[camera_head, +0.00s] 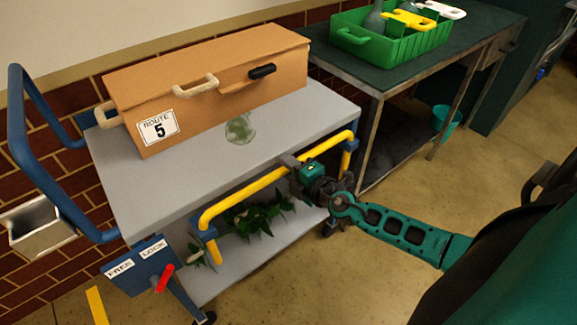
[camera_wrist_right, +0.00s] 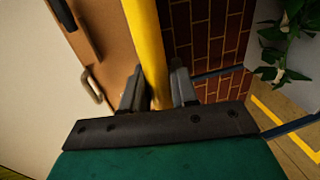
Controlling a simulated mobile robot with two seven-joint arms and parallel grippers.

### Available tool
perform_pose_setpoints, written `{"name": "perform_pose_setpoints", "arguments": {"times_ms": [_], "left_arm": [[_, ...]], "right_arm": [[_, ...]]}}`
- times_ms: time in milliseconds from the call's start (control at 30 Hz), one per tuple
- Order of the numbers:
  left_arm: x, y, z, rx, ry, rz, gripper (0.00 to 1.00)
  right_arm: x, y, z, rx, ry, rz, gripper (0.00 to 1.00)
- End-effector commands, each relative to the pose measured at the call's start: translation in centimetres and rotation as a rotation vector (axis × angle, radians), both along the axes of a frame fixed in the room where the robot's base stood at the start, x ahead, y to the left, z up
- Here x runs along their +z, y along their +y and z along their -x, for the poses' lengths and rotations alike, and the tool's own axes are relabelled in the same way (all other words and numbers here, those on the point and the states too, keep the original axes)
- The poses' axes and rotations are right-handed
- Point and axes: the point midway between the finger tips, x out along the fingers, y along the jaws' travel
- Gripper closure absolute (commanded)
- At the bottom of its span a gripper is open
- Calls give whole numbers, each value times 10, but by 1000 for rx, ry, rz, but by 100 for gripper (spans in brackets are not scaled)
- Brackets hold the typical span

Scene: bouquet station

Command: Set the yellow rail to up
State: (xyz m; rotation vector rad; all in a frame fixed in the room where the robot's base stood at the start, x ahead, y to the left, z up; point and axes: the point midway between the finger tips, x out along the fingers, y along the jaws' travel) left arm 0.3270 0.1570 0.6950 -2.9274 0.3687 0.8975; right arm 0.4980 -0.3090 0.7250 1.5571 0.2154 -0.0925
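The yellow rail (camera_head: 243,192) runs along the near long side of the grey cart (camera_head: 190,180). Its bent ends meet blue brackets on the cart's side, and its long bar shows in front of the cart top's near edge. My right gripper (camera_head: 289,163) is at the rail, right of its middle. In the right wrist view the rail (camera_wrist_right: 147,45) passes between the two dark fingers (camera_wrist_right: 158,88), which sit close on both sides of it. The fingers look shut on it. My left gripper is not in view.
A cardboard box (camera_head: 215,85) labelled "ROUTE 5" stands on the cart. Green leaves (camera_head: 255,217) lie on the lower shelf. A red lever (camera_head: 165,278) is on the FREE/LOCK panel (camera_head: 137,268). A dark green table (camera_head: 400,70) with a green caddy (camera_head: 385,45) stands at right.

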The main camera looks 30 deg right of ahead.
Motion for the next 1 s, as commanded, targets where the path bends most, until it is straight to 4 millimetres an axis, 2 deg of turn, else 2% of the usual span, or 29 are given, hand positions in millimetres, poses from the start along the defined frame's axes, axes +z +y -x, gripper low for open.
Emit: {"name": "perform_pose_setpoints", "arguments": {"times_ms": [33,267,633,767,833,1000], "left_arm": [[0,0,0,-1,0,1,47],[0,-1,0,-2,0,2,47],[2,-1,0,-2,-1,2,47],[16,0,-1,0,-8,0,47],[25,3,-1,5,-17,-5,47],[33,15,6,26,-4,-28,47]], "right_arm": [[0,0,0,0,0,0,78],[0,0,0,0,0,0,100],[2,0,0,0,0,1,100],[18,-1,0,-1,-1,0,100],[32,-1,0,-2,-3,0,100],[63,-1,-1,-2,-5,-1,100]]}}
